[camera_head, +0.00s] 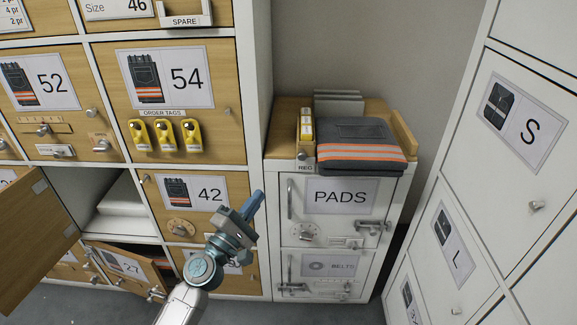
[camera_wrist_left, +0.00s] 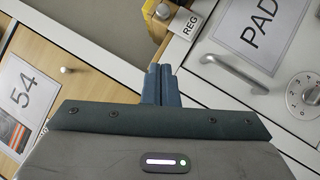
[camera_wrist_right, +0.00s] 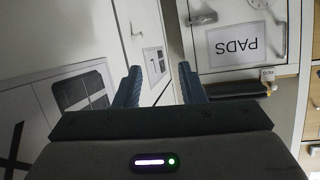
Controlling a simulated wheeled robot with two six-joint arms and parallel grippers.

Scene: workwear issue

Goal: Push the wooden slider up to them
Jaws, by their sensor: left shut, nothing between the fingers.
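A small wooden block with a metal knob (camera_head: 303,156) sits behind the REG label, at the front of a narrow row of yellow-and-white packs (camera_head: 306,124) on the cabinet top; I take it as the wooden slider. It also shows at the top of the left wrist view (camera_wrist_left: 158,26). From these frames I cannot tell whether it touches the packs. My left gripper (camera_head: 254,202) is shut and empty, in front of and below the block, left of the PADS door. My right gripper (camera_wrist_right: 161,82) is open and empty, outside the head view.
Folded dark trousers with orange stripes (camera_head: 360,143) lie right of the packs, with a wooden side piece (camera_head: 404,136) beyond. Grey pads (camera_head: 338,104) stand behind. The PADS door (camera_head: 340,212) has a protruding handle and dial. A door hangs open (camera_head: 35,240) at lower left.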

